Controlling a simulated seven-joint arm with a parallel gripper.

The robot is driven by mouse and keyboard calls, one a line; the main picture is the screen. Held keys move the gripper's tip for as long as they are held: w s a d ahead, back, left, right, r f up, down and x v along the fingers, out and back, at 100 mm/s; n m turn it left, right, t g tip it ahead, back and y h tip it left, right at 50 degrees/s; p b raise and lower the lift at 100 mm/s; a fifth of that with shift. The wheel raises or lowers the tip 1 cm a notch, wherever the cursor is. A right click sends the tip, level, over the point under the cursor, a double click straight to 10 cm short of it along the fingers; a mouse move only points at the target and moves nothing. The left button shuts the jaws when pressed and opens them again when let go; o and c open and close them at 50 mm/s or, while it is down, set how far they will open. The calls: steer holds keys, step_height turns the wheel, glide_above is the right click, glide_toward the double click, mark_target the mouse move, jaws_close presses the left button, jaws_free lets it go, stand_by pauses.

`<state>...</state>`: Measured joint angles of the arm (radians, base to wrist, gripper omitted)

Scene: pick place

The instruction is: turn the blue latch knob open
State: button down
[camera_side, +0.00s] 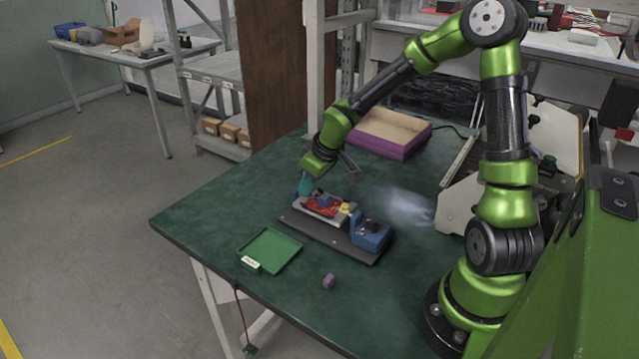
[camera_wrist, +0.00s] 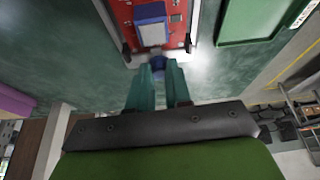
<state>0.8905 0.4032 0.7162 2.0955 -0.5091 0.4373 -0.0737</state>
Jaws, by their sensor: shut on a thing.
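The blue latch knob (camera_wrist: 158,64) is a small round blue piece at the near end of the fixture in the wrist view. My gripper (camera_wrist: 159,76) has teal fingers on either side of the knob and is shut on it. In the side view my gripper (camera_side: 305,186) points down at the left end of the fixture, and I cannot make out the knob there. The fixture (camera_side: 310,227) has a dark base and carries a red board (camera_side: 322,206) in a grey holder. The fingers partly hide the knob, so its turn angle is unclear.
A blue block (camera_side: 371,231) stands at the fixture's right end. A green tray (camera_side: 270,251) and a small purple block (camera_side: 329,281) lie in front on the green table (camera_side: 200,222). A purple box (camera_side: 390,135) stands behind.

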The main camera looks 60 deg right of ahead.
steer(key=n, duration=0.1)
steer(key=n+y, duration=0.1)
steer(key=n, duration=0.2)
steer(key=shift+d+n+y, duration=0.25)
steer(key=shift+n+y, duration=0.05)
steer(key=shift+y, duration=0.1)
steer(key=n, duration=0.2)
steer(key=n+g+y, duration=0.1)
steer(key=n, duration=0.1)
steer(key=shift+w+d+g, duration=0.1)
steer(key=shift+w+g, duration=0.05)
steer(key=shift+g, duration=0.15)
steer(key=n+g+y, duration=0.1)
steer(key=n, duration=0.3)
steer(key=shift+w+d, duration=0.1)
steer(key=shift+w, duration=0.05)
steer(key=shift+w+n+g, duration=0.1)
steer(key=shift+n+g, duration=0.8)
steer(key=shift+n, duration=1.3)
steer(key=c, duration=1.1)
jaws_free()
steer(key=shift+o, duration=0.2)
steer(key=shift+w, duration=0.1)
